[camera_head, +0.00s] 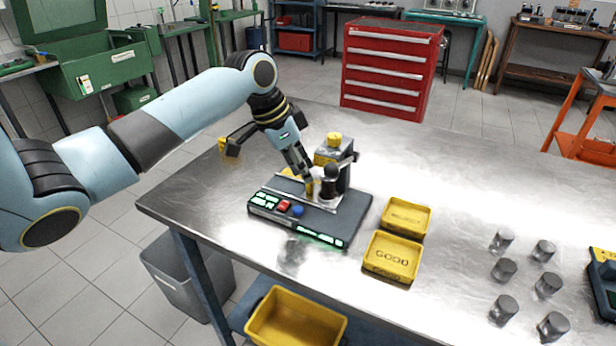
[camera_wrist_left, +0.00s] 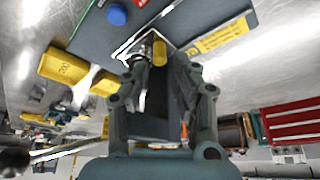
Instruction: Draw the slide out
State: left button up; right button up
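A dark gauge station (camera_head: 335,230) with a red and a blue button and lit green displays stands on the steel table. A metal slide plate (camera_head: 286,195) lies on it, with a small yellow grip (camera_head: 310,188) next to a dark round post (camera_head: 330,187). My left gripper (camera_head: 307,177) points down at the yellow grip. In the wrist view the yellow grip (camera_wrist_left: 160,52) shows between the tips of the left gripper (camera_wrist_left: 158,66); whether they touch it I cannot tell. My right gripper is out of view.
Two yellow trays, one marked GOOD (camera_head: 391,272), stand right of the station. Several metal cylinders (camera_head: 504,270) stand farther right. A yellow bin (camera_head: 295,322) sits below the table edge, a grey bin (camera_head: 185,283) on the floor.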

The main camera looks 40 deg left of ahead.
pick_arm(q)
jog(key=shift+x, duration=1.6)
jog(key=shift+c, duration=0.4)
grip_shut()
